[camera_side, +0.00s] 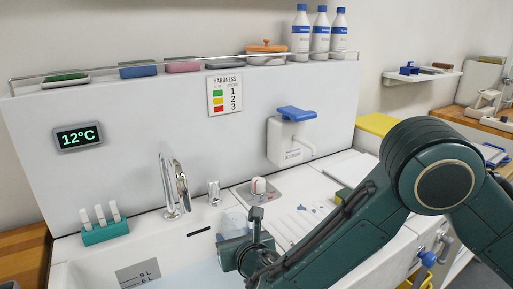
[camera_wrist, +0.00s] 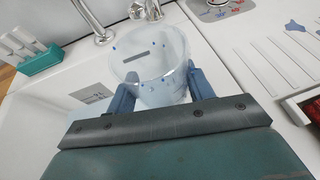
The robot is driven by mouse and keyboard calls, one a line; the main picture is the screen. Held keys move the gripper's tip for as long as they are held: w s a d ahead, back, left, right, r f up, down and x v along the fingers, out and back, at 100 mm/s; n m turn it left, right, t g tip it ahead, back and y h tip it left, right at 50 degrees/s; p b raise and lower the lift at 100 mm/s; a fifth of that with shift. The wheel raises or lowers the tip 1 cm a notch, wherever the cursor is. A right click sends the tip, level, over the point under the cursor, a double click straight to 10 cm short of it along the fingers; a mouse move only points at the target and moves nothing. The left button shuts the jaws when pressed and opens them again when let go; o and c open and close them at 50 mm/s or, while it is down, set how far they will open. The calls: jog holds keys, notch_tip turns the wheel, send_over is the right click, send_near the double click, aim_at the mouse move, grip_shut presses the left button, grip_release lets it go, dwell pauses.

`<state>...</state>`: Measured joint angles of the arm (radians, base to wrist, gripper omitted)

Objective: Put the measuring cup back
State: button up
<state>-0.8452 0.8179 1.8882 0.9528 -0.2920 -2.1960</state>
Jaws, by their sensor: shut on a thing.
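The measuring cup (camera_wrist: 150,62) is a clear, bluish cup with small dark blue marks near its rim. It also shows in the side view (camera_side: 233,221), partly hidden by my gripper. My gripper (camera_wrist: 161,90) is shut on the cup, with one finger on each side of its wall. In the side view my gripper (camera_side: 243,243) is at the right side of the white sink (camera_side: 75,270), near the edge of the drainboard. I see no water in the cup, but its bottom is hard to make out. I cannot tell how high it is above the sink.
A chrome tap (camera_side: 176,188) and a small chrome fitting (camera_side: 214,193) stand behind the cup. A control knob (camera_side: 258,186) is behind it to the right. A white drainboard (camera_side: 297,222) with bluish patches lies to the right. A teal rack (camera_side: 105,231) stands at left.

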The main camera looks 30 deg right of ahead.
jog(key=w+d+m+h, duration=0.1)
jog(key=d+h, duration=0.1)
jog(key=d, duration=0.1)
jog(key=w+d+m+g+h, duration=0.1)
jog(key=d+m+h, duration=0.1)
jog(key=d, duration=0.2)
jog(key=w+d+r+m+g+h, duration=0.1)
jog(key=d+m, duration=0.1)
jog(key=d, duration=0.1)
jog(key=shift+w+d+h, duration=0.3)
jog(key=shift+d+h, duration=0.1)
jog(key=d+m+g+h, duration=0.1)
jog(key=d, duration=0.2)
jog(key=d+m+g+h, duration=0.1)
jog(key=d+m+g, duration=0.1)
jog(key=d, duration=0.1)
jog(key=d+m+g+h, duration=0.1)
jog(key=d+m, duration=0.1)
jog(key=d, duration=0.1)
jog(key=shift+s+r+g+h, duration=0.25)
jog(key=shift+r+g+h, duration=0.1)
jog(key=shift+g+h, duration=0.05)
jog(key=shift+s+d+m+g, duration=0.1)
jog(key=shift+d+m+g, duration=0.2)
jog(key=shift+d+m, duration=0.2)
send_over(321, 185)
jog(key=shift+s+f, duration=0.1)
jog(key=shift+f, duration=1.65)
jog(key=shift+f, duration=0.15)
